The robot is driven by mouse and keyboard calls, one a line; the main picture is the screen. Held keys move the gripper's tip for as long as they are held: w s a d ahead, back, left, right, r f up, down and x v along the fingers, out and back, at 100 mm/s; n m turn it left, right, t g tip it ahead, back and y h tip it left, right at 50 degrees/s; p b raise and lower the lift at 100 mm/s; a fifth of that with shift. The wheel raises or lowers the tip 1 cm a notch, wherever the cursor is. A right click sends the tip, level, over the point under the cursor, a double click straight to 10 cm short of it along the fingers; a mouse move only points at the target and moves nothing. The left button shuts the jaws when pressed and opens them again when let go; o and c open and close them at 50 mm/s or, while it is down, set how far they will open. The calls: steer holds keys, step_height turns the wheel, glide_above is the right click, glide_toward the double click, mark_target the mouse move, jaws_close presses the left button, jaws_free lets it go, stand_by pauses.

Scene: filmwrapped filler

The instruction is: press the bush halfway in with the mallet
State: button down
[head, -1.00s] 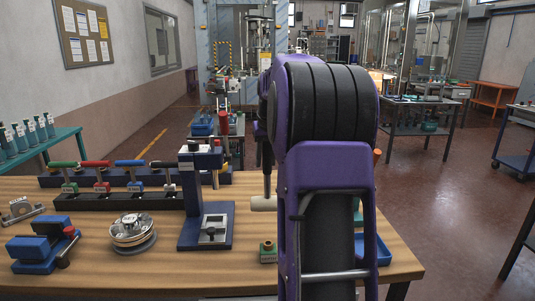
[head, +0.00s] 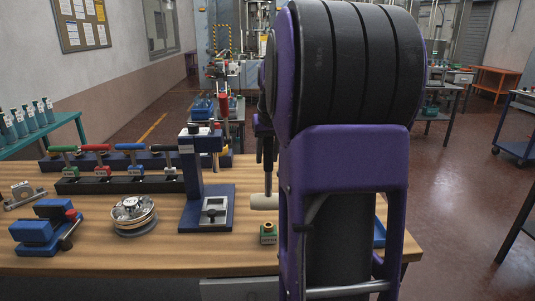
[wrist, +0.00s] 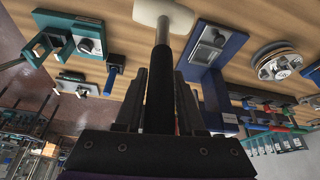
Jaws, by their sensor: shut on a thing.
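My gripper (wrist: 163,100) is shut on the dark handle of the mallet (wrist: 163,14). In the wrist view the handle runs away from the fingers to a pale head. In the head view the mallet's pale head (head: 263,202) lies sideways, just left of my arm, which hides most of the gripper. The mallet head appears just above the bush with a small gap. How deep the bush sits is too small to tell.
A blue press stand (head: 192,185) stands close left of the block. A rack of coloured-handled tools (head: 120,184) runs behind.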

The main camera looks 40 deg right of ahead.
mark_target(268, 170)
steer(key=shift+f+b, duration=1.6)
steer(key=shift+f, duration=0.8)
steer(key=c, duration=1.2)
jaws_free()
jaws_close()
